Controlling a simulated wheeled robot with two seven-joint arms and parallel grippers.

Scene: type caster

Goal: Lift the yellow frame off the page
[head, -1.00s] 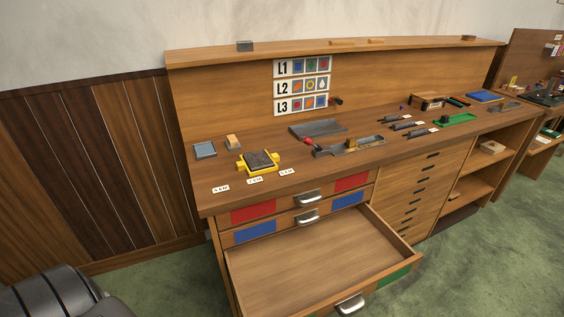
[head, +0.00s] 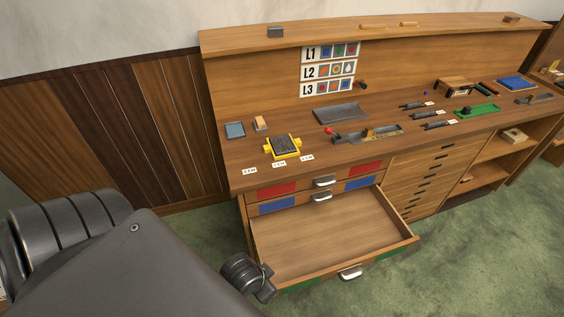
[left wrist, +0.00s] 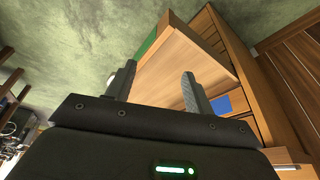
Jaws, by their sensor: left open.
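The yellow frame (head: 284,157) sits on the bench top near its left front, with a lug sticking out on each side. It surrounds a dark grey block (head: 282,144), which seems to be the page; I cannot tell how tightly it fits. My left arm comes in from the lower left of the head view, and its dark far end is by the open drawer's front left corner, well below and apart from the frame. In the left wrist view my left gripper (left wrist: 159,68) is open and empty, with the drawer beyond its fingers. My right gripper is not in view.
An open, empty drawer (head: 325,245) juts out below the frame. Small white labels (head: 279,164) lie before the frame; a grey-blue tray (head: 235,130) and a small wooden block (head: 261,123) stand behind it. A dark tray (head: 340,113) and tools are to the right.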

